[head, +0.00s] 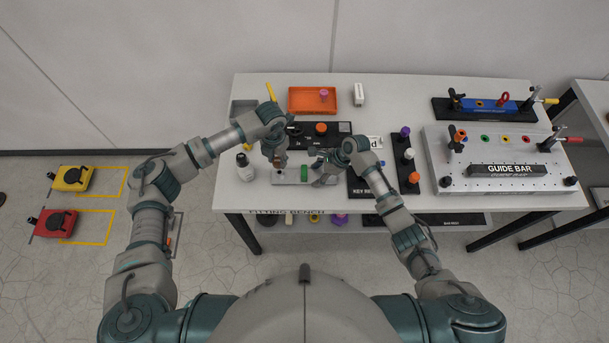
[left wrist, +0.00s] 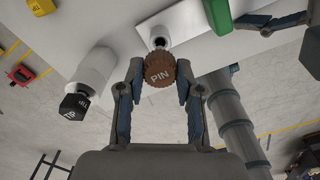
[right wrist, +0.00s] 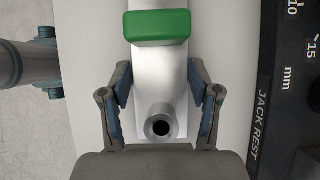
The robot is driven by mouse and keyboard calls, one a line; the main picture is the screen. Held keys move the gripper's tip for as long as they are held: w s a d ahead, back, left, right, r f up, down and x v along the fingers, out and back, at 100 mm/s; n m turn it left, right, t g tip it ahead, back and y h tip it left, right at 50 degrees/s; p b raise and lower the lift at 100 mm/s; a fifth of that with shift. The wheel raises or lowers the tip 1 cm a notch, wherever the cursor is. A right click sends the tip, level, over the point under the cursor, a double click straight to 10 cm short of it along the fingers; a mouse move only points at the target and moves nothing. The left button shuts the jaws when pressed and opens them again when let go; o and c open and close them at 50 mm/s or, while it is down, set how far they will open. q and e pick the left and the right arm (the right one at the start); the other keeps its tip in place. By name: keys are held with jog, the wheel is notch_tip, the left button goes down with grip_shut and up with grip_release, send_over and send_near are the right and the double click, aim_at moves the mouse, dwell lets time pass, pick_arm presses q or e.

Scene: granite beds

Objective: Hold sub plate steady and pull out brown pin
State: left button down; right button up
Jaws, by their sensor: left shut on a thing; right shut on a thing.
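The sub plate (head: 291,181) is a pale metal bar lying near the table's front edge, with a green block (head: 304,173) on its middle. The block also shows in the right wrist view (right wrist: 158,26). My right gripper (head: 320,175) is shut across the plate's right end, fingers on both sides of an open-bored bushing (right wrist: 159,125). My left gripper (head: 279,163) is shut on the brown knob of the pin (left wrist: 160,73), marked PIN. A bushing (left wrist: 153,31) at the plate's other end shows just behind the knob. Whether the pin's shank is still inside it cannot be told.
A white bottle (head: 245,168) with a black cap stands left of the plate, close to my left gripper. An orange tray (head: 312,90) and a black board (head: 334,141) lie behind. The large guide bar plate (head: 450,185) stands on the right.

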dwell(0.3)
jog(key=o, duration=1.4)
jog(key=shift+c, duration=0.2)
jog(key=shift+r, duration=0.1)
jog(key=v, duration=1.1)
jog(key=shift+d+r, duration=0.25)
jog(key=shift+r, duration=0.05)
jog(key=shift+f, duration=0.1)
